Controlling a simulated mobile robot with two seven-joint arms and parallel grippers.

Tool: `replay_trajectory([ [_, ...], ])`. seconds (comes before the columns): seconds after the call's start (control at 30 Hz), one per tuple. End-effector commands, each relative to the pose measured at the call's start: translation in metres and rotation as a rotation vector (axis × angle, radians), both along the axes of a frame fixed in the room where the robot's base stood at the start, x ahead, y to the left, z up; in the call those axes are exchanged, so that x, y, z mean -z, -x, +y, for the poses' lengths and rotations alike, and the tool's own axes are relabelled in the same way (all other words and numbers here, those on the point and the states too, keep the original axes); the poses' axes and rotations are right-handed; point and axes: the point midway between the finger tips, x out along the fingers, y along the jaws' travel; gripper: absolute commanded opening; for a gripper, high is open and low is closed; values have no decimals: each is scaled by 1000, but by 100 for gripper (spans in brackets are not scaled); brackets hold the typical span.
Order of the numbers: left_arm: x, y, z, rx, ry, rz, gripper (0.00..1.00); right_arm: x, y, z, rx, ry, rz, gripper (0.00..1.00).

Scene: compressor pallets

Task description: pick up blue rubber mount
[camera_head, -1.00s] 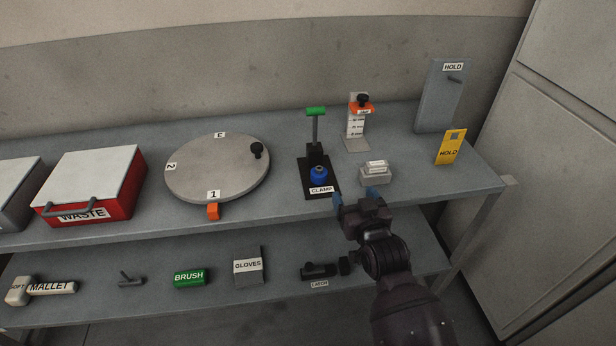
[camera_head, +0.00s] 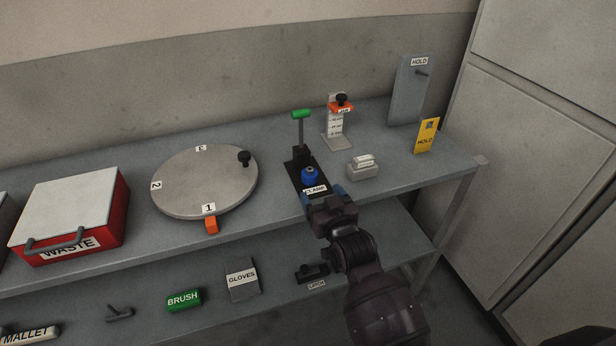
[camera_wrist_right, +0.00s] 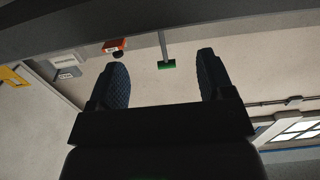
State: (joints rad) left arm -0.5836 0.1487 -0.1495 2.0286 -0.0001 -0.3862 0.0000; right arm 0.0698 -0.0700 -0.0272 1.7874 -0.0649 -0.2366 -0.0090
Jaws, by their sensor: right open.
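The blue rubber mount (camera_head: 309,175) sits on the dark base of the clamp (camera_head: 294,168), below its upright green-topped handle (camera_head: 301,114). My right gripper (camera_head: 322,194) is just in front of the clamp and below the mount, apart from it as far as I can tell. In the right wrist view its two blue-padded fingers (camera_wrist_right: 166,82) are spread with nothing between them. The green handle (camera_wrist_right: 166,65) shows beyond the fingers there; the blue mount does not show in that view. My left gripper is not in view.
A round turntable (camera_head: 204,182) is left of the clamp, with a red waste box (camera_head: 118,215) farther left. A small grey block (camera_head: 362,172) and a stand with an orange slider (camera_head: 337,125) are to the right. The lower shelf holds a green brush (camera_head: 184,299) and gloves box (camera_head: 241,279).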

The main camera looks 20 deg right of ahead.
Motion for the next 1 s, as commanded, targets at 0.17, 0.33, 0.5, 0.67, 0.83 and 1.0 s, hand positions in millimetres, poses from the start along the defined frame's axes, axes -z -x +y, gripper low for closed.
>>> replay_trajectory([
  [0.17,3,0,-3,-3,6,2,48,2,-24,1,0,0,1,74],
  [0.33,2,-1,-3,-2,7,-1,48,3,-36,1,-1,0,1,74],
  [0.5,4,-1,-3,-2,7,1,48,4,-45,-1,-1,0,1,74],
  [0.67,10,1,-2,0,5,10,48,10,-65,-5,-1,-1,3,74],
  [0.83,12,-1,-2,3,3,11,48,11,-83,-5,-1,-1,2,74],
  [1.0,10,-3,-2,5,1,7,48,10,-89,-5,0,-1,1,74],
])
